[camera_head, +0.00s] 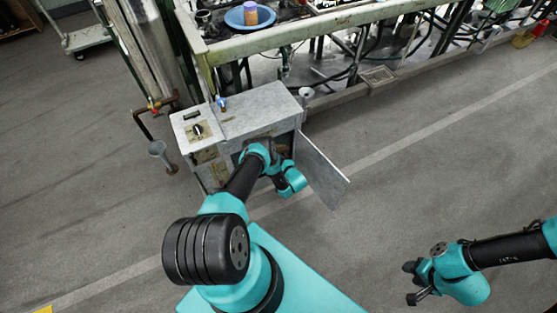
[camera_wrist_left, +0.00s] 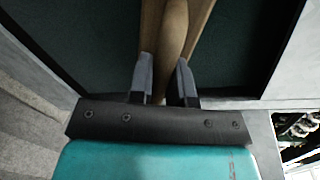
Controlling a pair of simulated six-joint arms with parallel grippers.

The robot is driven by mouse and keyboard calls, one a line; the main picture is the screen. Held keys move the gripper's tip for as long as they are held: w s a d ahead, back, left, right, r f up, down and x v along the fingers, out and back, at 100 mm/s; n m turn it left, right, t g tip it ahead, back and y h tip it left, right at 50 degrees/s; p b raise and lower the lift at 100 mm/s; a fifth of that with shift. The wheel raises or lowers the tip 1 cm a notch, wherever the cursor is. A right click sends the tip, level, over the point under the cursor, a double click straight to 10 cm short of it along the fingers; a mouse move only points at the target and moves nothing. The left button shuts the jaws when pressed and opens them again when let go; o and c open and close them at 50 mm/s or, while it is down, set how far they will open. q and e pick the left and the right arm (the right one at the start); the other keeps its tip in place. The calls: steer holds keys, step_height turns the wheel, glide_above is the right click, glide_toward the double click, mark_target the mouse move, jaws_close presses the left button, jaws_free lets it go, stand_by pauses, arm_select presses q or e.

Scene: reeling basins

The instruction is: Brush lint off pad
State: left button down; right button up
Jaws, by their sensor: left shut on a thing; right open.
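In the left wrist view my left gripper (camera_wrist_left: 167,85) is shut on a brown wooden handle (camera_wrist_left: 173,35), which looks like the brush's. Lighter wood shows on both sides of it; its far end is out of frame. A dark green surface (camera_wrist_left: 75,40), possibly the pad, lies behind it. No lint can be made out. In the head view my left arm reaches to the open front of a grey metal cabinet (camera_head: 262,108), and its fingers are hidden there. My right gripper (camera_head: 413,282) is open and empty over the floor at lower right.
The cabinet door (camera_head: 322,170) stands open to the right of my left arm. A long basin bench (camera_head: 290,32) with pipes runs behind the cabinet. The floor between my arms is clear.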

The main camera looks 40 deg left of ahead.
arm_select(q)
steer(key=shift+s+f+v, duration=0.1)
steer(key=shift+f+v, duration=0.05)
steer(key=shift+v, duration=1.3)
steer(key=shift+s+f+v, duration=0.1)
steer(key=shift+f+v, duration=0.05)
steer(key=shift+v, duration=1.3)
steer(key=v, duration=0.3)
steer(key=shift+s+a+f, duration=0.1)
steer(key=shift+s+f, duration=0.05)
steer(key=shift+f, duration=0.05)
steer(key=w+d+r+m+t, duration=0.1)
steer(key=d+r, duration=0.5)
steer(key=r, duration=0.8)
steer(key=w+d+r+m+t+h, duration=0.1)
steer(key=d+r, duration=0.5)
steer(key=r, duration=0.9)
steer(key=w+d+r+m+t+h, duration=0.1)
steer(key=d+r, duration=0.6)
steer(key=r, duration=0.7)
steer(key=shift+w+r+m+t, duration=0.3)
steer(key=shift+w+r+t, duration=0.1)
steer(key=shift+t, duration=0.3)
